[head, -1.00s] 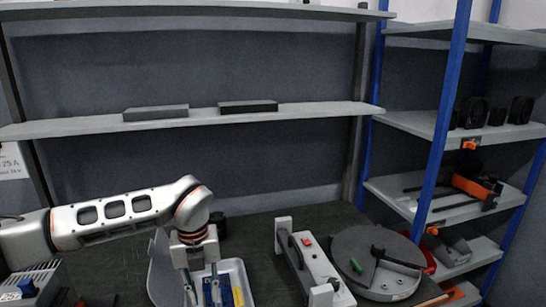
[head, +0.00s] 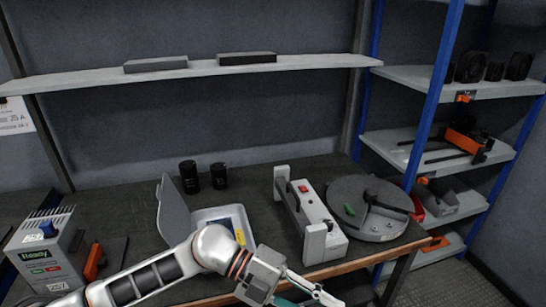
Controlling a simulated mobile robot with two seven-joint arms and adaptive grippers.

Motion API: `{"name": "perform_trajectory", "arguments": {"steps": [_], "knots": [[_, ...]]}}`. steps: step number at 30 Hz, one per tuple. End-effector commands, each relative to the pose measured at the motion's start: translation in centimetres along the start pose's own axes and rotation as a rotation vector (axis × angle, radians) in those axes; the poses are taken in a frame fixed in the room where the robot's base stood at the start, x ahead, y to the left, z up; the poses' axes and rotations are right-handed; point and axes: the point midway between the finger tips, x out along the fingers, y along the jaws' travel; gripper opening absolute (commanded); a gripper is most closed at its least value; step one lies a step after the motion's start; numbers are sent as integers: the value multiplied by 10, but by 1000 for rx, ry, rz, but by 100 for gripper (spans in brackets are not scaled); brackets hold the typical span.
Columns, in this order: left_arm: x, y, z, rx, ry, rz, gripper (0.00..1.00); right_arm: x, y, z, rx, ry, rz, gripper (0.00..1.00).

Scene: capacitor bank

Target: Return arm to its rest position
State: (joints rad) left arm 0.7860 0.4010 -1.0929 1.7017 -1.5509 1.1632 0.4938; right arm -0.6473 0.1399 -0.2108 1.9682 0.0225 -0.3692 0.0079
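My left arm comes in from the lower left, and its gripper (head: 303,292) is low in the head view, in front of the table's front edge. Its fingers point to the right; they are small and partly cut off at the bottom, so I cannot tell whether they are open or shut. My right gripper is not in view. A white tray (head: 206,215) with a raised grey lid (head: 175,208) sits on the dark table (head: 130,201) behind my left arm. Blue and yellow items (head: 238,229) lie in the tray, partly hidden by the arm.
A grey unit with a red button (head: 312,212) and a round grey disc (head: 368,207) stand on the right of the table. Two black cylinders (head: 189,177) stand at the back. A "Ready" device (head: 45,254) is at left. A blue-posted shelf rack (head: 431,102) is at right.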

Motion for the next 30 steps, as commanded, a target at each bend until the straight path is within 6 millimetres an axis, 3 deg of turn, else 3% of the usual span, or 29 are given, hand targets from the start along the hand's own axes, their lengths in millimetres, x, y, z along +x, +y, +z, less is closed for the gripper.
{"name": "perform_trajectory", "arguments": {"steps": [3, 7, 11, 14, 17, 22, 26, 30], "knots": [[10, -35, -11, -53, 2, -283, 23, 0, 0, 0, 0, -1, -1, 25], [-6, -62, -5, -140, -60, -568, 23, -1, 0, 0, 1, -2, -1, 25], [-37, -67, 16, -268, -172, -822, 23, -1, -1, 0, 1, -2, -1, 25], [-67, -50, 38, -393, -289, -988, 23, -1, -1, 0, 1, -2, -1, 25], [-97, -15, 59, -540, -425, -1122, 23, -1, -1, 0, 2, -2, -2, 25], [-140, 85, 80, -827, -684, -1267, 23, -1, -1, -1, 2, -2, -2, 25], [-157, 173, 75, -1050, -868, -1302, 23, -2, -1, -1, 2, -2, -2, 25], [-164, 264, 50, -1274, -1034, -1286, 23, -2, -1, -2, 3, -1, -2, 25]]}}
